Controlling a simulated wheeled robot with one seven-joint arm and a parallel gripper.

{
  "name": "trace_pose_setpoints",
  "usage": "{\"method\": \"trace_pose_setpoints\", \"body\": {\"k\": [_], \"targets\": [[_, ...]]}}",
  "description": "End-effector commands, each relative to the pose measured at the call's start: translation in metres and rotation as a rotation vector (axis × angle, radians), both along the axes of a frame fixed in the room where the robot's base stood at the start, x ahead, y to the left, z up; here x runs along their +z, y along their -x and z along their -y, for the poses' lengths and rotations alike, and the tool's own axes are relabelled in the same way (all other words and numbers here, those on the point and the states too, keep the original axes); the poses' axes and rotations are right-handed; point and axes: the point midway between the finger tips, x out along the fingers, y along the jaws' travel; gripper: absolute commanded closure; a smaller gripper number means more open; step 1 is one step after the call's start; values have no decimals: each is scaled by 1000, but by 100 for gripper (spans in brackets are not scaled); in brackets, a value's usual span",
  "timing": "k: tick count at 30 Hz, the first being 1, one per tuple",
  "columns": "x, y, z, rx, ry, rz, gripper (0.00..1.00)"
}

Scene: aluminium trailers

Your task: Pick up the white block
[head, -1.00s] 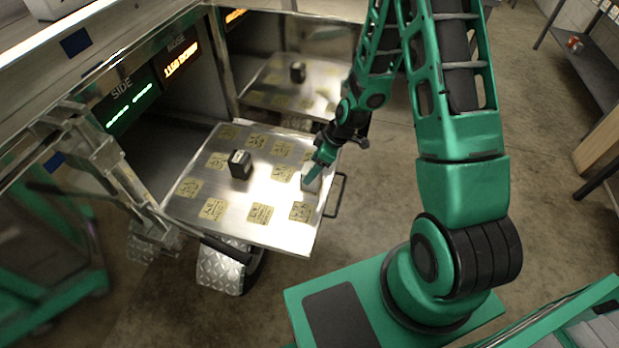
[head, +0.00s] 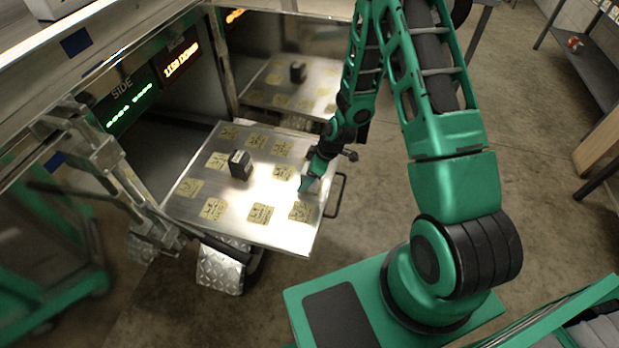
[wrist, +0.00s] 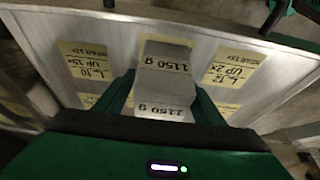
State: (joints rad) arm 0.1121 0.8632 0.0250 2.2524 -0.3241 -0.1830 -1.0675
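The white block (wrist: 165,62) is pale, marked "1150 g" on two faces, and stands on the pulled-out metal tray (head: 247,225). In the head view, it shows only partly (head: 313,184), near the tray's right edge and partly hidden by my gripper (head: 306,186). In the wrist view, my gripper's green fingers (wrist: 165,98) are on either side of the block, very close to its sides. I cannot tell whether they touch it. The block seems to rest on the tray.
A dark block (head: 240,165) stands left of centre on the same tray, among yellow labels (head: 261,215). Another dark block (head: 297,72) is on a second tray behind. A handle (head: 337,195) sticks out at the tray's right edge. Trailer posts stand at the left.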

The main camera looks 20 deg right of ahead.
Motion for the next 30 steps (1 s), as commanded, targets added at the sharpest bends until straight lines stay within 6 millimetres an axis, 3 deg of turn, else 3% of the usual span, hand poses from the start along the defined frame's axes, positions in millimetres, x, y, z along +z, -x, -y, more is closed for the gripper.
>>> {"method": "trace_pose_setpoints", "body": {"k": [1, 7, 8, 20, 30], "targets": [[0, 0, 0, 0, 0, 0, 50], [0, 0, 1, 0, 1, 1, 98], [0, 0, 1, 0, 1, 1, 100], [5, -1, 0, -1, -1, 3, 100], [35, -2, 0, 1, 0, 5, 100]]}}
